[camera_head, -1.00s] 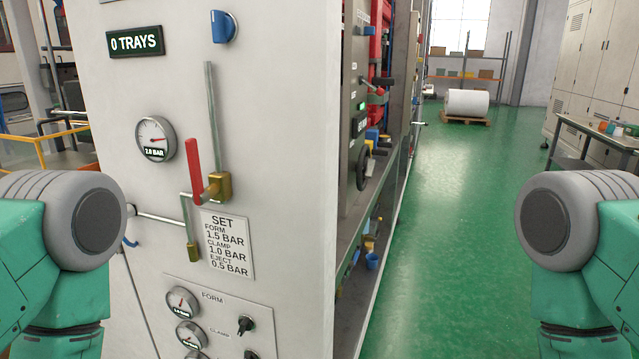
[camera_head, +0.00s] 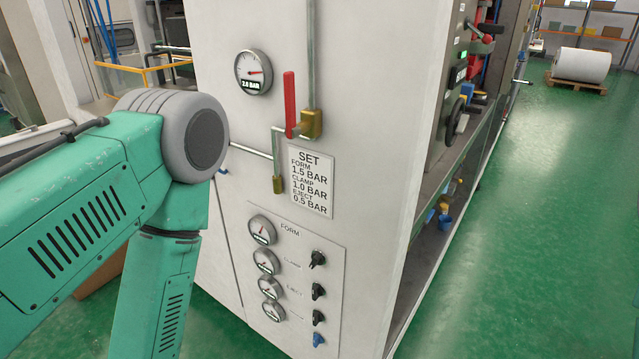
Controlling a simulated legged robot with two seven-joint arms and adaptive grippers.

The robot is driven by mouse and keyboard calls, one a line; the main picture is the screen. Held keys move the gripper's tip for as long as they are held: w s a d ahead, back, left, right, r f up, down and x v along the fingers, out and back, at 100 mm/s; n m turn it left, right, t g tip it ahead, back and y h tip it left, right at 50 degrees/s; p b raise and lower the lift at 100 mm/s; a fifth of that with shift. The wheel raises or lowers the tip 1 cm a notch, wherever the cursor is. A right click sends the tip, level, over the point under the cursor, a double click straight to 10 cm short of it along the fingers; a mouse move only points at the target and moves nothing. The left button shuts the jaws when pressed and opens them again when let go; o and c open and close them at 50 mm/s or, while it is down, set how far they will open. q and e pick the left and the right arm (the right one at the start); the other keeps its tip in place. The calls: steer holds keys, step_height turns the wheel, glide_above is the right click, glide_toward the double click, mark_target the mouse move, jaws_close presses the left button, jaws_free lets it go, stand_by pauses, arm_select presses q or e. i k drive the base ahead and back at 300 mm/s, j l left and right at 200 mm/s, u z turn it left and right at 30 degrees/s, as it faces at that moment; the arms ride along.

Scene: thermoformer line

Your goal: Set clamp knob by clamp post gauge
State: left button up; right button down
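A column of round gauges sits on the lower panel (camera_head: 333,243) of the white cabinet, with dark knobs to its right. The top gauge (camera_head: 262,230) is by the FORM label. The second gauge (camera_head: 266,261) is by a small label that seems to read CLAMP. The top dark knob (camera_head: 317,259) is right of that label; a second dark knob (camera_head: 318,291) is below it. I cannot tell for certain which knob belongs to clamp. Gauge readings are too small to read.
A sign (camera_head: 311,182) reads FORM 1.5, CLAMP 1.0, EJECT 0.5 BAR. A blue knob (camera_head: 318,339) is lowest. Green floor (camera_head: 520,220) lies clear at right.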

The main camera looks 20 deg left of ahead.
mark_target(318, 292)
steer(key=k+u, duration=0.15)
steer(key=u, duration=0.25)
steer(key=k+u, duration=0.15)
steer(key=u, duration=0.3)
steer(key=i+j+z, duration=0.35)
steer(key=j, duration=0.25)
steer(key=i+j+z, duration=0.15)
steer(key=i+j, duration=0.1)
steer(key=j, duration=0.1)
